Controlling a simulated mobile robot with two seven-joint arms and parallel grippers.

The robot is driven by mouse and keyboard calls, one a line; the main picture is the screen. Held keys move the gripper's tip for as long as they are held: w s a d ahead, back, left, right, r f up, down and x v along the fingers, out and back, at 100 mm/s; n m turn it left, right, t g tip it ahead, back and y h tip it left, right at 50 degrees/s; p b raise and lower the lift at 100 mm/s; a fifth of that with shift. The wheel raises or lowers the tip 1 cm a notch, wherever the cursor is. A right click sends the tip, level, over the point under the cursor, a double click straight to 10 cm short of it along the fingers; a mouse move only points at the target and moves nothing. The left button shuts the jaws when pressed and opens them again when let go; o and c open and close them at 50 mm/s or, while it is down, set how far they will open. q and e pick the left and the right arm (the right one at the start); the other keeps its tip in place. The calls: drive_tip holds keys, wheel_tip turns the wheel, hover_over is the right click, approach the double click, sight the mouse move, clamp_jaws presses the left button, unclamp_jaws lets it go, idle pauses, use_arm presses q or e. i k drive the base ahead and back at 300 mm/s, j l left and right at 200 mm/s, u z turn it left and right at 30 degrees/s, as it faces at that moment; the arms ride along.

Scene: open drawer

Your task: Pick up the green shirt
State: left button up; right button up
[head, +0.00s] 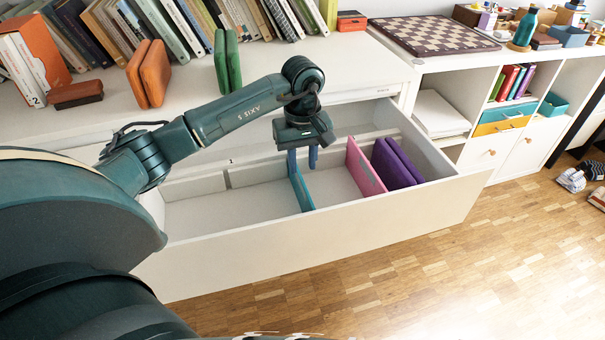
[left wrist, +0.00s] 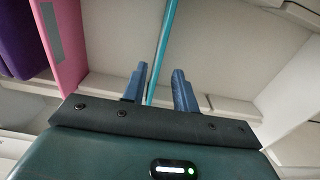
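A green folded shirt-like piece (head: 228,60) stands upright on the cabinet top, in front of the books. My left gripper (head: 303,158) is well to the right of it and lower, pointing down into the open drawer (head: 325,228). Its two blue fingers are apart, and they also show in the left wrist view (left wrist: 160,88). A thin upright teal piece (head: 300,188) in the drawer is just below the fingers. In the left wrist view the teal piece (left wrist: 167,45) runs up between them, nearer the left finger; I cannot tell whether they touch. My right gripper is not in view.
An upright pink piece (head: 366,167) and purple pieces (head: 397,162) stand in the drawer's right part. The drawer's left part is bare. Orange folded pieces (head: 147,74) and a row of books stand on the cabinet top. A chessboard (head: 433,35) lies at the back right.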

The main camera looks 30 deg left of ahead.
sight(227, 64)
drive_tip(key=k+j, duration=0.75)
drive_tip(key=j, duration=0.2)
